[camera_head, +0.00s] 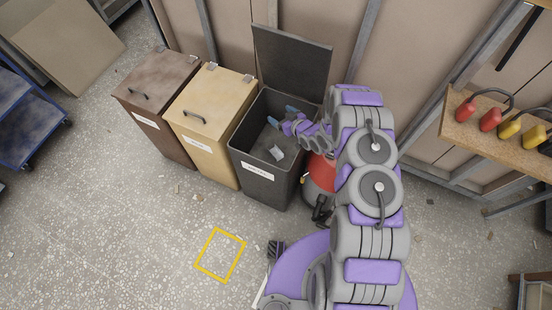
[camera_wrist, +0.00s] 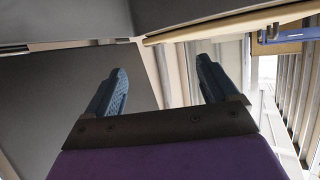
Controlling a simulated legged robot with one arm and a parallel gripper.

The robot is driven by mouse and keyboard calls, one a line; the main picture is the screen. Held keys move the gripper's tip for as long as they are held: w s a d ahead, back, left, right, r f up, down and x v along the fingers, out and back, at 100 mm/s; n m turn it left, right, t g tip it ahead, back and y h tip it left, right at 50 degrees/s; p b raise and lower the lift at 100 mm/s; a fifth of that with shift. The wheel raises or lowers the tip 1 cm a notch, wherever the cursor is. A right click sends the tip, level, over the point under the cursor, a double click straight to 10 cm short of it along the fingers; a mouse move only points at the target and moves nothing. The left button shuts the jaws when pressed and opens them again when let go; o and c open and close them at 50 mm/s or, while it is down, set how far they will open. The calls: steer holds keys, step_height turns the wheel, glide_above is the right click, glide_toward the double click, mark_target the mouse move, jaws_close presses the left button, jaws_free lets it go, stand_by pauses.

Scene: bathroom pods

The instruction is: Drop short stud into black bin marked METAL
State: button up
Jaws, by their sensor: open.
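The black bin (camera_head: 262,186) stands at the right end of a row of three bins, with its lid (camera_head: 292,60) raised against the wall. A white label is on its front; its lettering is too small to read surely. My gripper (camera_head: 281,115) reaches in from the right over the bin's opening, its blue fingers apart. In the wrist view the gripper (camera_wrist: 163,80) is open with nothing between its fingers. A small light-grey piece (camera_head: 277,152) shows inside the bin, below and apart from the fingers. It may be the short stud; I cannot tell for sure.
A tan bin (camera_head: 208,122) and a brown bin (camera_head: 160,98) stand closed to the left. A red object (camera_head: 321,172) stands beside the black bin. A shelf (camera_head: 498,137) with red and yellow items is at the right.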

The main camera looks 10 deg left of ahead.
steer(key=p+v, duration=0.2)
steer(key=v, duration=1.5)
steer(key=shift+p, duration=0.4)
steer(key=shift+f, duration=0.1)
